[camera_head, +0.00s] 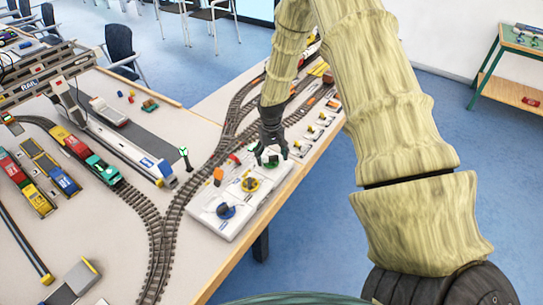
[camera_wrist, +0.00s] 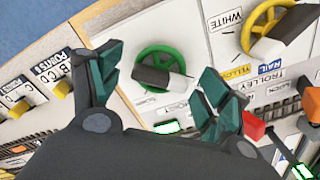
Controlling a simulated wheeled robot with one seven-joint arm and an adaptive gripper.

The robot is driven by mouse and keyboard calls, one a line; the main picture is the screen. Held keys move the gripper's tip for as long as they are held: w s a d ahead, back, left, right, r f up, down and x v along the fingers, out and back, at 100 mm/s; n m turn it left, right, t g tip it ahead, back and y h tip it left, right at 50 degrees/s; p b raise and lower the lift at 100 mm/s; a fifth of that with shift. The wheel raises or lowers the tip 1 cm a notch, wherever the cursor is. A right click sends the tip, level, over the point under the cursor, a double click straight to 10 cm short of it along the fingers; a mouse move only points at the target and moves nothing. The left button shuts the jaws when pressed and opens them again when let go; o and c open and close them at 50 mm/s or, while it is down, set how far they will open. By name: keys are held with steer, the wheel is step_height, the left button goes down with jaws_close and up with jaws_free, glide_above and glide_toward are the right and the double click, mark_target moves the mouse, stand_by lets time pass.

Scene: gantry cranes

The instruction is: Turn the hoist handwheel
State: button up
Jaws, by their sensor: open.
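The green handwheel (camera_wrist: 165,57) has a black and white grip bar across its middle and sits on a white control panel (camera_wrist: 110,22). A small label beside it seems to read HOIST, but it is blurred. In the head view the green handwheel (camera_head: 270,163) is partly hidden under my gripper (camera_head: 271,155). My gripper (camera_wrist: 158,65) is open and empty, with dark green fingertips on either side of the wheel in the wrist view. I cannot tell whether they touch it.
A yellow handwheel (camera_head: 251,184) near a TROLLEY label and a blue handwheel (camera_head: 227,211) are on the same panel. An orange-red lever (camera_wrist: 254,126) stands close to my right finger. Yellow point switches (camera_wrist: 61,88) lie at left. Model tracks (camera_head: 190,185) and trains (camera_head: 95,165) fill the table.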

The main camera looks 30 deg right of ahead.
mark_target(272, 157)
steer(key=shift+r, duration=0.1)
step_height(272, 157, up, 12)
stand_by(0.5)
